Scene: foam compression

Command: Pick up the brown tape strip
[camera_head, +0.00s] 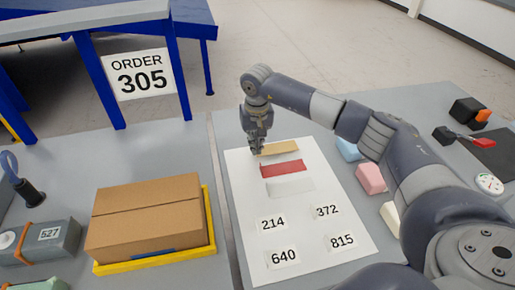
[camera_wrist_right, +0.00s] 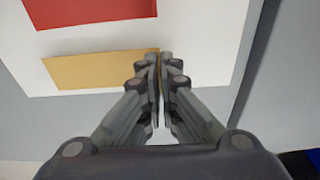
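The brown tape strip (camera_head: 281,148) lies on the white sheet (camera_head: 245,215), above the red strip (camera_head: 284,169) in the head view. In the right wrist view the tape strip (camera_wrist_right: 95,70) lies flat, with one end at the fingers. My right gripper (camera_head: 257,150) points down at the left end of the tape strip. Its fingers (camera_wrist_right: 160,58) are closed together, with a sliver of brown showing between them. The fingertips hide that end of the strip. My left gripper is not in view.
A pale strip (camera_head: 290,188) and several number labels lie on the sheet. A cardboard box (camera_head: 145,218) sits in a yellow tray (camera_head: 211,220) at left. Blue (camera_head: 348,149) and pink (camera_head: 371,178) blocks are to the right, beneath my arm. An order sign (camera_head: 138,75) stands behind.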

